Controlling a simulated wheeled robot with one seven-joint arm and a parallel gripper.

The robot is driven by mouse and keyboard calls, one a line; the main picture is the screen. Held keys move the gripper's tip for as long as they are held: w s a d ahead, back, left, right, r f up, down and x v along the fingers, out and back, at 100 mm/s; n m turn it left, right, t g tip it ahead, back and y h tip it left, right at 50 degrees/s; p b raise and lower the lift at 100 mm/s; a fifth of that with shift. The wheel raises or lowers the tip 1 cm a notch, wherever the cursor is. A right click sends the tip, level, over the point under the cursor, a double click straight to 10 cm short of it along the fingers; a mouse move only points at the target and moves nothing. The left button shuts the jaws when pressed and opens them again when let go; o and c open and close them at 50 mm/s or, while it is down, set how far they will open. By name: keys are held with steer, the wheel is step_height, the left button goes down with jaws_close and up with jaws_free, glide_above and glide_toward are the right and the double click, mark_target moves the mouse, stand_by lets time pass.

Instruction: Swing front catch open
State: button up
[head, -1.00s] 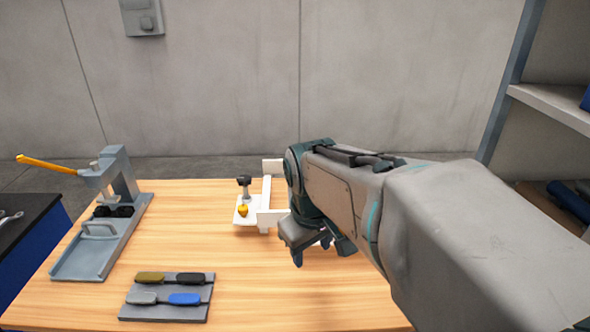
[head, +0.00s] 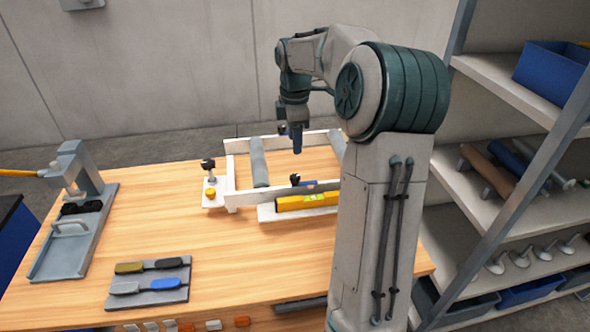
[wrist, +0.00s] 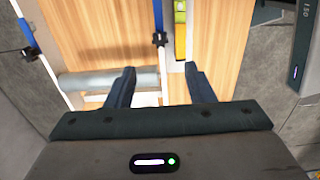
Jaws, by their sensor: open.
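In the head view the front catch, a black knob (head: 294,180) with a blue bar (head: 307,185), sits at the white frame's front rail (head: 264,195). In the wrist view its black knob (wrist: 159,39) and blue bar (wrist: 158,12) lie beyond my fingers. My gripper (head: 297,142) hangs pointing down above the frame, apart from the catch. A second blue bar with a black knob (wrist: 29,53) shows at the left, by the other rail.
A yellow level (head: 307,201) lies along the front rail. Grey rollers (head: 259,163) span the frame. A lever press (head: 75,225) and a handle tray (head: 150,284) are further left; shelving (head: 520,90) is right. The front middle tabletop is clear.

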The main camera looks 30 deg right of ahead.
mark_target(295, 176)
step_height(295, 176, down, 12)
steer(key=shift+r+p, duration=0.15)
steer(key=shift+p, duration=0.6)
steer(key=shift+c, duration=0.2)
steer(key=c, duration=0.9)
